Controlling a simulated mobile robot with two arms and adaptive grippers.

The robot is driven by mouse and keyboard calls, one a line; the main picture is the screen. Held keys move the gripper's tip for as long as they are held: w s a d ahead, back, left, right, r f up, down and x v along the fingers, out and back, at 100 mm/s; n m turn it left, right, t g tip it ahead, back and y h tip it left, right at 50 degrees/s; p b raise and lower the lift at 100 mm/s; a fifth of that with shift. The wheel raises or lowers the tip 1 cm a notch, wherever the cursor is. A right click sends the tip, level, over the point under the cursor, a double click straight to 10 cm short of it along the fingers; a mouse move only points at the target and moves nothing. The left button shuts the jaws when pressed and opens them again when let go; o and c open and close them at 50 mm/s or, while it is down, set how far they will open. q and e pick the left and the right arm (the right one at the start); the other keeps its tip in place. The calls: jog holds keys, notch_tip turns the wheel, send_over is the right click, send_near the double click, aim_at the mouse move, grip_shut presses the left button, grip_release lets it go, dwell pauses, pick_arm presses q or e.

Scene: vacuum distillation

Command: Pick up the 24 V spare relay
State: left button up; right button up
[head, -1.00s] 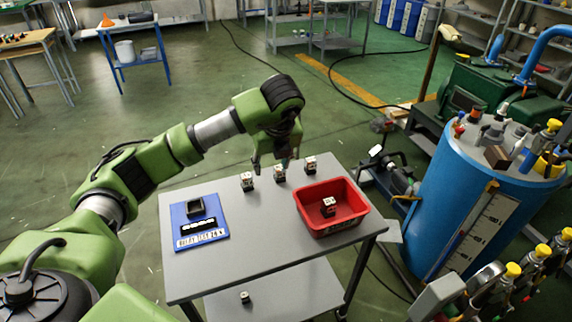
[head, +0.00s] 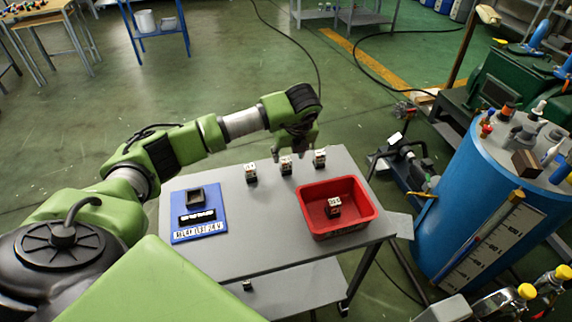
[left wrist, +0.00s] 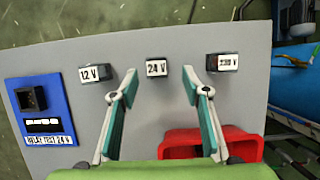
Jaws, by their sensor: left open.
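The 24 V relay (left wrist: 157,69) is a small dark block with a white "24 V" label, standing on the grey table. It is the middle one of a row of three in the head view (head: 286,165). My left gripper (left wrist: 157,88) is open and empty, and in the left wrist view the relay appears between and beyond its fingertips. In the head view the left gripper (head: 294,150) hangs just above and behind the row. I cannot tell its exact height over the relay. My right gripper is not in view.
A 12 V relay (left wrist: 95,73) and a 230 V relay (left wrist: 222,62) flank it. A blue relay test board (head: 199,212) lies at the left. A red bin (head: 312,227) holding one relay (head: 333,206) stands at the right. The table middle (head: 255,220) is clear.

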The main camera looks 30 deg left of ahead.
aim_at(286, 160)
pick_arm(q)
jog(key=shift+a+f+p, duration=0.5)
jog(key=shift+f+p, duration=0.1)
jog(key=shift+f, duration=0.3)
jog(key=shift+x, duration=1.2)
jog(key=shift+w+a+f, duration=0.1)
jog(key=shift+w+f, duration=0.05)
jog(key=shift+f, duration=0.1)
jog(key=c, duration=1.2)
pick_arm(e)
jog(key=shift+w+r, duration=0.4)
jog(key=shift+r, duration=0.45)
